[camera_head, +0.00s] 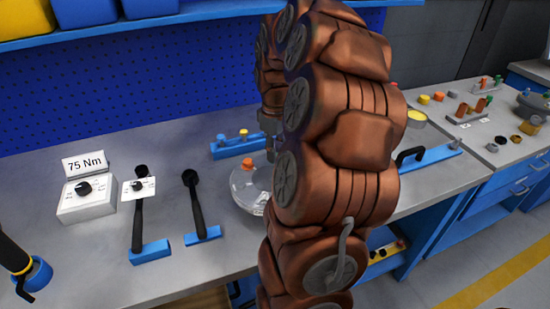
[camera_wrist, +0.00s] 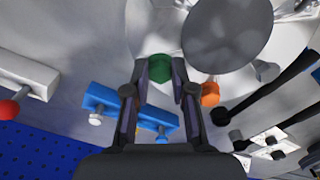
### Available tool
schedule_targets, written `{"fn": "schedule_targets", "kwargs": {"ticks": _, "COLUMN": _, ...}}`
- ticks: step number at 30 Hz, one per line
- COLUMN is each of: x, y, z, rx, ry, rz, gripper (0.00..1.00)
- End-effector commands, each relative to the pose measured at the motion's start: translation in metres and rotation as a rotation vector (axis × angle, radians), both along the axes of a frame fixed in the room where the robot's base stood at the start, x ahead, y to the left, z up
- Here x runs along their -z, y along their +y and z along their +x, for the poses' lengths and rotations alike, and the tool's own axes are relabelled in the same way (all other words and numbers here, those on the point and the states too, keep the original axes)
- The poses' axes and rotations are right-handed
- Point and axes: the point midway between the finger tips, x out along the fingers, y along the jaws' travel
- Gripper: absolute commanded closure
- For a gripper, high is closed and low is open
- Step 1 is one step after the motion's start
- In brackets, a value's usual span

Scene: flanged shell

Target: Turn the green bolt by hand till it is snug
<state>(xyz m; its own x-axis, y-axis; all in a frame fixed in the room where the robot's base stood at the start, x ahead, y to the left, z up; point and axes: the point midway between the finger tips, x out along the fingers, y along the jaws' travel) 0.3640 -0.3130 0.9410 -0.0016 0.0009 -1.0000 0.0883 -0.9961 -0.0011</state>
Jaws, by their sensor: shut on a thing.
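The green bolt (camera_wrist: 161,66) is in the wrist view, between the fingertips of my gripper (camera_wrist: 160,75), which is shut on it. It is at the flange of the pale shell (camera_wrist: 150,30), and a grey disc covers part of that shell. How far the bolt is seated cannot be told. An orange bolt (camera_wrist: 210,94) is just right of my right finger. In the head view the shell (camera_head: 247,187) shows left of my arm with the orange bolt (camera_head: 248,162) on top. My arm hides the green bolt there.
A blue holder (camera_head: 238,147) with fittings stands behind the shell. Two black-handled tools (camera_head: 139,225) (camera_head: 193,195) on blue stands and a 75 Nm box (camera_head: 87,198) are to the left. Clear bench lies between these and the pegboard (camera_head: 110,90). A second bench (camera_head: 480,150) with small parts is right.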

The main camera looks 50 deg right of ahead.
Motion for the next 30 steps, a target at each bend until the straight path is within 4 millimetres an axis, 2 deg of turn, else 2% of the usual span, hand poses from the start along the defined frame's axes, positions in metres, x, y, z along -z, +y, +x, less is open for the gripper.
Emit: {"fn": "schedule_targets", "kwargs": {"ticks": 30, "x": -0.0015, "y": 0.0034, "z": 0.0033, "rx": 0.927, "ry": -0.008, "rz": -0.004, "gripper": 1.00}}
